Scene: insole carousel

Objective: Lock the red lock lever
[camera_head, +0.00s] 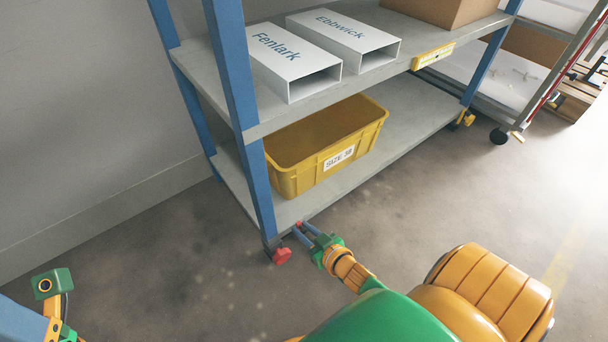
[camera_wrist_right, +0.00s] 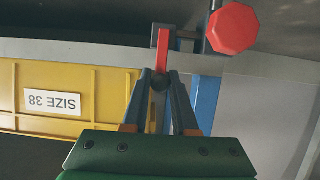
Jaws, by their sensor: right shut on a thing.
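My right gripper (camera_head: 301,228) is low at the near front corner of the blue-posted rack, its fingers shut on a small red lever (camera_head: 298,223). In the right wrist view the fingertips (camera_wrist_right: 160,80) close around the lower end of this red lever (camera_wrist_right: 163,48), which points straight up in that picture. A red octagonal piece (camera_wrist_right: 233,28) sits to the right of the lever, apart from the fingers. It also shows as a red part (camera_head: 281,256) at the foot of the rack's near post. My left gripper's fingers do not show; only part of that arm appears at bottom left.
A yellow bin (camera_head: 283,180) labelled SIZE 38 stands on the rack's lower shelf (camera_head: 400,130), just behind the right gripper. White boxes marked Fenlark (camera_head: 277,52) and Ebbwick (camera_head: 345,28) lie on the upper shelf. The floor in front is clear.

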